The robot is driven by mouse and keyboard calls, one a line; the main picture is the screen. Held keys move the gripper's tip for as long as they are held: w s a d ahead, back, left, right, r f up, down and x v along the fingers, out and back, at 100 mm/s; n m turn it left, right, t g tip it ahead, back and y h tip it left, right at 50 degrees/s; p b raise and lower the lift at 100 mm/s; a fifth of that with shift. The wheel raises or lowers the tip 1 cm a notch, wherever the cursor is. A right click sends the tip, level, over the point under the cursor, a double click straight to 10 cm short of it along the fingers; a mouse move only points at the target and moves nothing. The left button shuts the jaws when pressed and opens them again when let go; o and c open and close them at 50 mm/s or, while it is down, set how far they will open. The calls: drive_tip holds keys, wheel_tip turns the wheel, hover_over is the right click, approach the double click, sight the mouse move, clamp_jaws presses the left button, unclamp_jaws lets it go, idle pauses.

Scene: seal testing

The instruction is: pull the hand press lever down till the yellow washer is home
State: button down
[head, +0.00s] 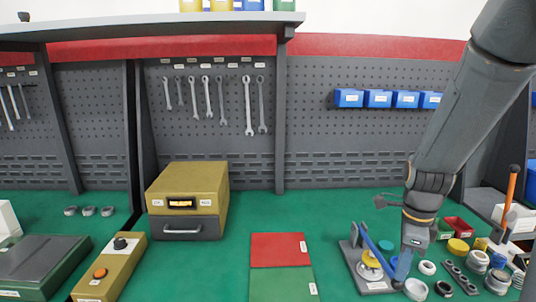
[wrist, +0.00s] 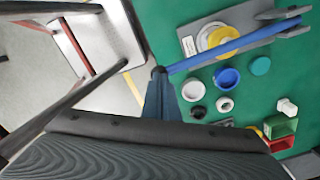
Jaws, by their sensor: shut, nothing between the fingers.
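The hand press stands at the right of the bench, with a grey base (head: 376,286) and a blue lever (head: 374,246). The yellow washer (head: 371,258) sits on the white part of the press, under the lever. In the wrist view the lever (wrist: 235,47) crosses over the edge of the yellow washer (wrist: 212,36) and ends in a dark knob. My gripper (head: 402,274) is shut and empty beside the lever's free end. In the wrist view its fingertips (wrist: 160,80) are at the knob; whether they touch it I cannot tell.
Right of the press lie several rings and caps, including a white ring (head: 416,289) and a blue cap (wrist: 227,77). Red (head: 459,227) and green bins stand behind them. A red and green mat (head: 280,248) lies to the left, with bare green bench around it.

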drive_tip(key=shift+s+f+b, duration=0.15)
drive_tip(key=shift+f+b, duration=0.15)
drive_tip(key=shift+f, duration=0.4)
idle(0.6)
wheel_tip(320, 180, up, 9)
drive_tip(key=p, duration=0.7)
drive_tip(key=shift+p, duration=0.3)
